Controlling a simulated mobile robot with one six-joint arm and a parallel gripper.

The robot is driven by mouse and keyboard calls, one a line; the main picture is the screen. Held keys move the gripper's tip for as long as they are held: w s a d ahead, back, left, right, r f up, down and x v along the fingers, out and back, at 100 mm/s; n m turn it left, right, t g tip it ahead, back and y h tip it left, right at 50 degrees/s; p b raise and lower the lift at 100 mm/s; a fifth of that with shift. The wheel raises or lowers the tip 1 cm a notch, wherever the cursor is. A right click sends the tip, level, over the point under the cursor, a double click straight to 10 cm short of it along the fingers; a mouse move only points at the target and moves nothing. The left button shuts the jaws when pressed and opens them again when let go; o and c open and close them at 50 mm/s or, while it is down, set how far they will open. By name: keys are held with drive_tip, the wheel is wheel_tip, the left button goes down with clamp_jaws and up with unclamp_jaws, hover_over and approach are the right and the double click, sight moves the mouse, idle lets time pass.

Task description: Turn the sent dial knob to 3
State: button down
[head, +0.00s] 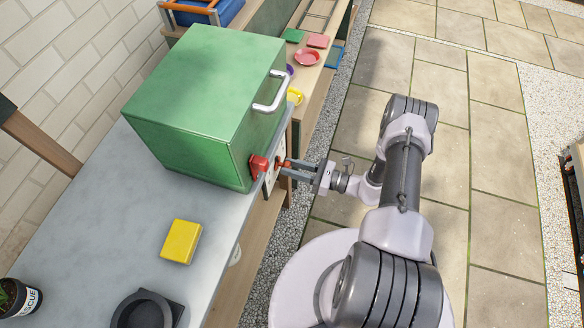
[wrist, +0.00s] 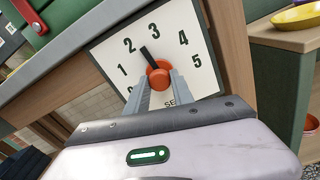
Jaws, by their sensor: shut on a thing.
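The sent dial is a white plate (wrist: 198,72) with black numbers from 0 to 5, on the front of the wooden bench. "SE" of its label shows at the bottom; my gripper hides the rest. Its orange-red knob (wrist: 159,75) has a black pointer (wrist: 148,54) aimed between 2 and 3, closer to 2. My gripper (wrist: 160,83) is shut on the knob, one grey finger on each side. In the head view my gripper (head: 289,168) reaches the bench front from the right, just below the green box.
A yellow block (head: 181,241) and a dark square holder (head: 146,312) lie there too. Open paving (head: 490,190) lies right of my arm.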

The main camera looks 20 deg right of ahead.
drive_tip(key=m+b, duration=0.1)
drive_tip(key=m, duration=0.3)
drive_tip(key=shift+m, duration=0.4)
idle(0.4)
drive_tip(key=c, duration=1.1)
unclamp_jaws()
drive_tip(key=p+v, duration=0.3)
drive_tip(key=v, duration=1.4)
drive_tip(key=shift+s+d, duration=0.15)
drive_tip(key=shift+s, duration=0.05)
drive_tip(key=shift+w+r, duration=0.1)
